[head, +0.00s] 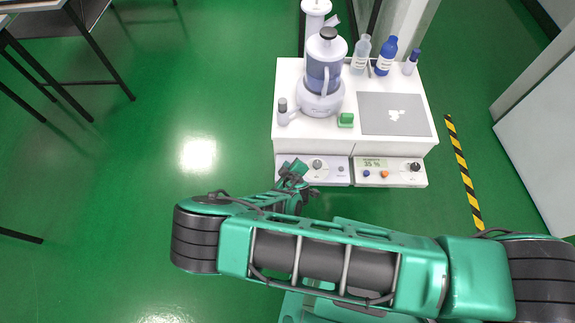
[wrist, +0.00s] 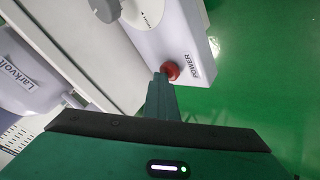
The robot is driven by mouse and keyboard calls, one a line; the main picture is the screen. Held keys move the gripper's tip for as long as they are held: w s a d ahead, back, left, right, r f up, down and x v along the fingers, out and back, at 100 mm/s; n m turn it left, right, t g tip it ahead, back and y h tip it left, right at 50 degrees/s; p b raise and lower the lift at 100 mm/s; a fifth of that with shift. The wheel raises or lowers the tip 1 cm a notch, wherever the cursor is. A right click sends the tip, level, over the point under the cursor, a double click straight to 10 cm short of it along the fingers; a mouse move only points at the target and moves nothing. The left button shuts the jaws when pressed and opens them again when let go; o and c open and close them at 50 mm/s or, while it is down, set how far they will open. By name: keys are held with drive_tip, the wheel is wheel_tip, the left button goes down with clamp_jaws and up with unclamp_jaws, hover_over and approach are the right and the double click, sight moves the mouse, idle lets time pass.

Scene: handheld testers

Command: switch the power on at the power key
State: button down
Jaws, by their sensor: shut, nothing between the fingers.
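The power key is a round dark red button (wrist: 171,71) beside the printed word POWER on a light grey panel (wrist: 187,40) in the wrist view. My gripper (wrist: 160,77) is shut and empty, with its green fingertips right at the key's edge; I cannot tell whether they touch it. In the head view my gripper (head: 292,169) is at the left end of the left tester's front panel (head: 328,176), and the key is hidden behind it there. I cannot tell whether the key is pressed or lit.
A grey knob (head: 317,164) is on the same panel. The right tester (head: 402,180) has a lit display, buttons and a black knob (head: 415,167). The white table (head: 390,146) behind carries a blender-like device (head: 325,75), bottles and a grey plate. Green floor is open at left.

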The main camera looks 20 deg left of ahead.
drive_tip(key=shift+s+f, duration=0.2)
drive_tip(key=shift+f, duration=0.45)
drive_tip(key=shift+s, duration=0.1)
idle(0.3)
drive_tip(key=shift+r, duration=0.35)
drive_tip(key=shift+r, duration=3.15)
